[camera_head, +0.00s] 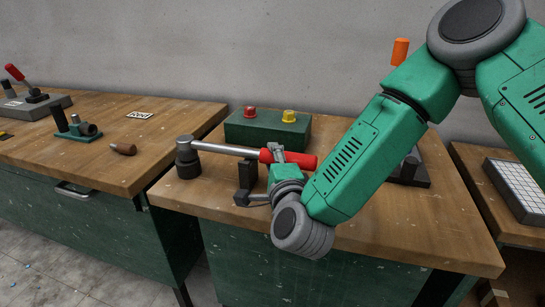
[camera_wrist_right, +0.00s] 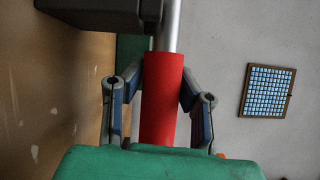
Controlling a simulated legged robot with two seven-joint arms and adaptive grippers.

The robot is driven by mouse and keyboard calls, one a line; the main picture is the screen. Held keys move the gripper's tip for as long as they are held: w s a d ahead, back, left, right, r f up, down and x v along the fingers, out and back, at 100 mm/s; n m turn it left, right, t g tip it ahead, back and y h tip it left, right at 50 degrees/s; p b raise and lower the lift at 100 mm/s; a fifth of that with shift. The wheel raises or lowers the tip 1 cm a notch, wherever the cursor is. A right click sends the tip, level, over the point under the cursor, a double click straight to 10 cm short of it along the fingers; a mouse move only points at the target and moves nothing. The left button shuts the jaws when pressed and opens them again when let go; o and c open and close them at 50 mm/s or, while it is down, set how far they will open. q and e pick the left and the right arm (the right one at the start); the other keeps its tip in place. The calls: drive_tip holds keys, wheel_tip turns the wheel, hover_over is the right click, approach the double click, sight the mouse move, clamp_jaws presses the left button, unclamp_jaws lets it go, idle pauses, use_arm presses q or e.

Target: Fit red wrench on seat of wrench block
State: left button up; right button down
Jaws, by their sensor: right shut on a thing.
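The red wrench (camera_head: 228,149) has a silver shaft and a red handle and lies nearly level above the middle bench. Its head end is at the dark round socket (camera_head: 188,166) on the left; I cannot tell whether they are joined. A dark upright block (camera_head: 246,174), apparently the wrench block, stands under the shaft; contact at its seat is not clear. My right gripper (camera_head: 284,166) is shut on the red handle. In the right wrist view the handle (camera_wrist_right: 164,100) lies between the two fingers (camera_wrist_right: 160,100). My left gripper is not in view.
A green box (camera_head: 268,131) with a red and a yellow button stands behind the wrench. An orange-handled tool (camera_head: 400,52) rises behind my right arm. The middle bench's front is clear.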

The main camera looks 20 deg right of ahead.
drive_tip(key=shift+f, duration=0.3)
drive_tip(key=c, duration=1.2)
unclamp_jaws()
drive_tip(key=shift+o, duration=0.2)
drive_tip(key=shift+s+f, duration=0.1)
drive_tip(key=shift+f, duration=0.05)
drive_tip(key=s+a, duration=0.1)
drive_tip(key=s, duration=1)
drive_tip(key=shift+s+a, duration=0.2)
drive_tip(key=shift+s, duration=0.2)
drive_tip(key=shift+d, duration=0.1)
